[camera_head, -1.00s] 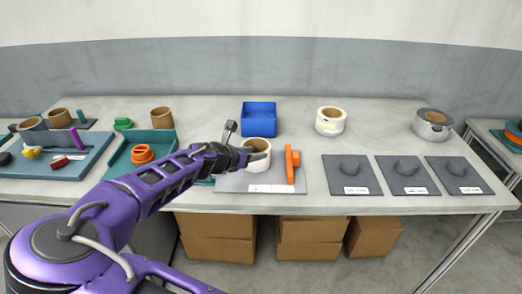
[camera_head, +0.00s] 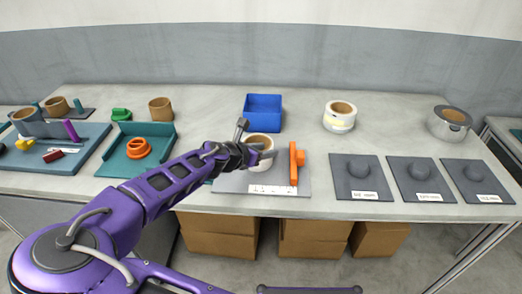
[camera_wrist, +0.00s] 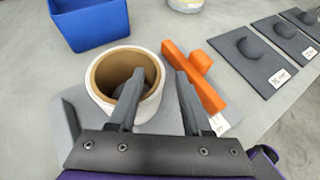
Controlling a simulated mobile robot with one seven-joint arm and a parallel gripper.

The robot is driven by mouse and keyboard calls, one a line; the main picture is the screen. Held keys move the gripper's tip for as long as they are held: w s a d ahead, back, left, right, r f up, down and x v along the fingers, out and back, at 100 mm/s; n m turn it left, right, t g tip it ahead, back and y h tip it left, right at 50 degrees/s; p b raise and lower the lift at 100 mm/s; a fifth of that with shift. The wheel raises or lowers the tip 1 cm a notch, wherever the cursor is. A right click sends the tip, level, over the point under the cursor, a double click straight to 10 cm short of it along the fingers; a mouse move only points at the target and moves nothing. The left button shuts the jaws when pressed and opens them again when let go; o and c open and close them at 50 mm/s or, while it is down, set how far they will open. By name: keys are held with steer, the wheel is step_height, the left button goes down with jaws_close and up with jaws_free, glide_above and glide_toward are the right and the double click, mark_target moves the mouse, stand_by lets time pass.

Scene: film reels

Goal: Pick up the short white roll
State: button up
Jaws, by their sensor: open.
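A short white roll (camera_head: 262,160) with a brown cardboard core stands upright on a grey mat (camera_head: 232,184) in the head view. It also shows in the wrist view (camera_wrist: 97,98). My gripper (camera_wrist: 158,85) is open at the roll in the wrist view. The left finger reaches over the core opening, and the right finger is outside the wall, between the roll and an orange block (camera_wrist: 193,75). I cannot tell how deep the left finger is. In the head view my gripper (camera_head: 262,148) partly hides the roll.
A blue bin (camera_head: 263,113) stands behind the roll. A second white roll (camera_head: 339,122) and a silver roll (camera_head: 450,127) stand farther right. Several grey labelled mats with round knobs (camera_head: 359,168) lie at the right. A green tray (camera_head: 110,168) holds an orange ring (camera_head: 138,148).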

steer(key=shift+s, duration=0.1)
jaws_close()
stand_by(1.3)
